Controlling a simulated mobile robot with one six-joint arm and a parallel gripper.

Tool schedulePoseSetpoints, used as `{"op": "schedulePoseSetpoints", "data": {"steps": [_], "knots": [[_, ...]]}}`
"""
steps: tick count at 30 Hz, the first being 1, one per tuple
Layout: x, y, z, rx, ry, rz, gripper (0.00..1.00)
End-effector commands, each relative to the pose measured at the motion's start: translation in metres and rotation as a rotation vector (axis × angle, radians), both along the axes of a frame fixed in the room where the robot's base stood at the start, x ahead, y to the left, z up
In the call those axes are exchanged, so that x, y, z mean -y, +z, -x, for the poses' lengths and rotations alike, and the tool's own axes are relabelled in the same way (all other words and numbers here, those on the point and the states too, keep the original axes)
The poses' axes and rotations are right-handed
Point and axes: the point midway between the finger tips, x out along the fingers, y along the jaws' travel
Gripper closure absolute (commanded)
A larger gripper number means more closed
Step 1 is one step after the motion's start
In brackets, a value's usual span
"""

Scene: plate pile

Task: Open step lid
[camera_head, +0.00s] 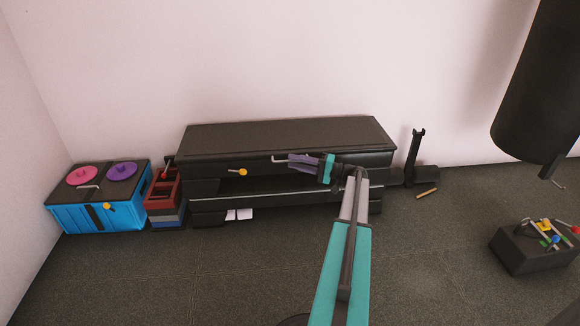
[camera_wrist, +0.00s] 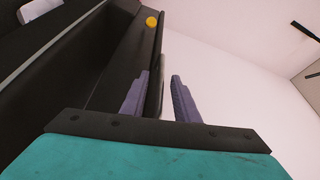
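A long black step bench (camera_head: 222,184) stands against the wall, with a flat dark lid (camera_head: 280,133) that looks closed. A small light hooked handle (camera_head: 277,159) and a yellow knob (camera_head: 243,172) are on its front. My gripper (camera_head: 296,161) is at the bench's front, just below the lid's front edge and right beside the hooked handle. In the wrist view its two purple fingers (camera_wrist: 158,85) are apart. A thin dark edge of the bench runs between them; I cannot tell whether they touch it. The yellow knob also shows beyond the fingertips (camera_wrist: 151,22).
A black post (camera_head: 415,155) stands right of the bench. A punching bag (camera_head: 537,85) hangs at right above a small black box (camera_head: 523,255). Front floor is clear.

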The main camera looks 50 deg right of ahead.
Motion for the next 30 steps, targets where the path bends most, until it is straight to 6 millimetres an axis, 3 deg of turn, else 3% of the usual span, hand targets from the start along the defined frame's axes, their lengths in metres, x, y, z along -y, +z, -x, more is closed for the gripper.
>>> {"op": "schedulePoseSetpoints", "data": {"steps": [6, 16, 21, 26, 27, 28, 30], "knots": [[-0.007, 0.001, -0.014, 0.001, 0.0, 0.0, 0.72], [-0.008, 0.002, -0.016, 0.0, 0.0, 0.0, 0.72], [-0.008, 0.002, -0.015, 0.0, 0.0, 0.0, 0.99], [-0.008, 0.001, -0.015, 0.0, 0.0, 0.0, 1.0], [-0.036, 0.004, -0.012, -0.001, 0.005, -0.001, 1.0], [-0.023, 0.002, -0.015, -0.001, 0.004, 0.0, 1.0], [-0.016, 0.002, -0.016, -0.001, 0.006, 0.0, 1.0]]}}
